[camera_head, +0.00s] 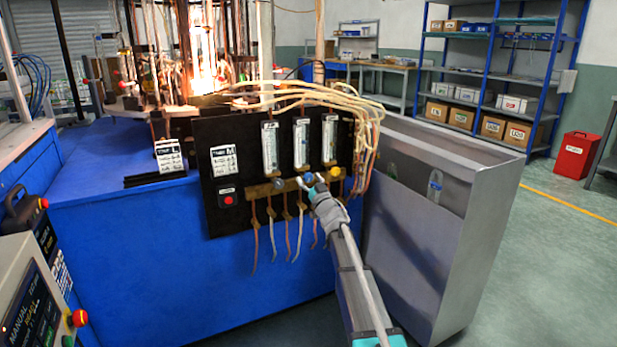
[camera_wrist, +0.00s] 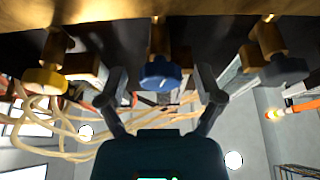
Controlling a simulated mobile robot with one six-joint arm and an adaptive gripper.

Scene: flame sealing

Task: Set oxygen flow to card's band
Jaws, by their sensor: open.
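A black panel (camera_head: 215,135) carries three clear flow meters: left (camera_head: 270,148), middle (camera_head: 301,145) and right (camera_head: 329,138). Their float levels are too small to read. Below them are a dark knob (camera_head: 279,187), a blue knob (camera_head: 308,178) and a yellow knob (camera_head: 335,171). A white card (camera_head: 224,160) is on the panel's left; its band is not legible. My gripper (camera_head: 314,183) is open at the blue knob. In the wrist view, the blue knob (camera_wrist: 160,75) lies between the spread fingertips (camera_wrist: 162,77), with gaps on both sides. The yellow (camera_wrist: 45,81) and dark (camera_wrist: 285,71) knobs flank it.
Another printed card (camera_head: 168,154) stands on the blue bench (camera_head: 110,200). A flame burner glows behind the panel. Pale hoses (camera_head: 330,95) loop over its top right. A grey metal bin (camera_head: 480,220) stands close to the right of my arm. A red button (camera_head: 228,200) is low on the panel.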

